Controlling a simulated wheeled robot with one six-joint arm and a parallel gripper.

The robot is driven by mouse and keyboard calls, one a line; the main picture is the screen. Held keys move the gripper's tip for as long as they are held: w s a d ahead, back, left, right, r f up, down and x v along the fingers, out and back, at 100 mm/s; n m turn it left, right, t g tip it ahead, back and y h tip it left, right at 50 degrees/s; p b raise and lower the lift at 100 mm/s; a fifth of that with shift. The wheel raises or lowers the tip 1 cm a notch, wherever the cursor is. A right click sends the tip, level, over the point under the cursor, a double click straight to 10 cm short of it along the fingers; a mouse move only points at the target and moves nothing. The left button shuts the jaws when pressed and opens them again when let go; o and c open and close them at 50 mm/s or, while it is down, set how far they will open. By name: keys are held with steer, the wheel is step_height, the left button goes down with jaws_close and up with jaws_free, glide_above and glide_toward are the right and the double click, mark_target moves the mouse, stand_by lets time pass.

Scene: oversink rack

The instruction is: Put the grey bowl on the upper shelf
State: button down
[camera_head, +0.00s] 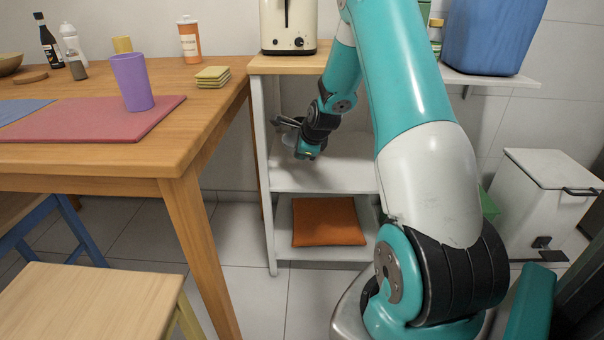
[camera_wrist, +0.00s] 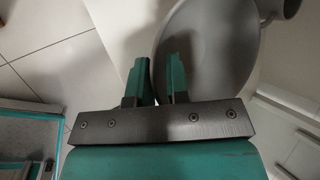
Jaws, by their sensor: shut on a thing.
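The grey bowl (camera_wrist: 212,45) fills the upper middle of the wrist view, with its rim between the two teal fingers of my gripper (camera_wrist: 158,68). The jaws are shut on that rim. In the head view my gripper (camera_head: 287,124) is inside the white rack, over the left part of the upper shelf (camera_head: 335,178). The bowl is mostly hidden there by my wrist. I cannot tell whether the bowl touches the shelf.
A toaster (camera_head: 288,27) stands on the rack's wooden top. An orange cushion (camera_head: 327,222) lies on the lower shelf. A wooden table (camera_head: 180,150) stands close on the left. A grey rounded item (camera_wrist: 280,9) is near the bowl. The upper shelf's front is clear.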

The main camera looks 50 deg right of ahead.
steer(key=shift+w+d+f+b, duration=0.2)
steer(key=shift+d+f+b, duration=0.05)
steer(key=shift+f, duration=0.2)
steer(key=shift+w+d+f+b, duration=0.2)
steer(key=shift+d+f+b, duration=0.05)
steer(key=shift+f, duration=0.2)
step_height(320, 180, down, 5)
steer(key=b, duration=0.2)
steer(key=shift+f+b, duration=0.1)
steer(key=shift+b, duration=0.3)
steer(key=shift+w+d+f+b, duration=0.1)
steer(key=shift+f+b, duration=0.1)
steer(key=shift+b, duration=0.15)
steer(key=shift+r, duration=0.2)
steer(key=c, duration=1.1)
jaws_free()
steer(key=shift+f, duration=0.1)
steer(key=p+v, duration=0.5)
steer(key=v, duration=0.7)
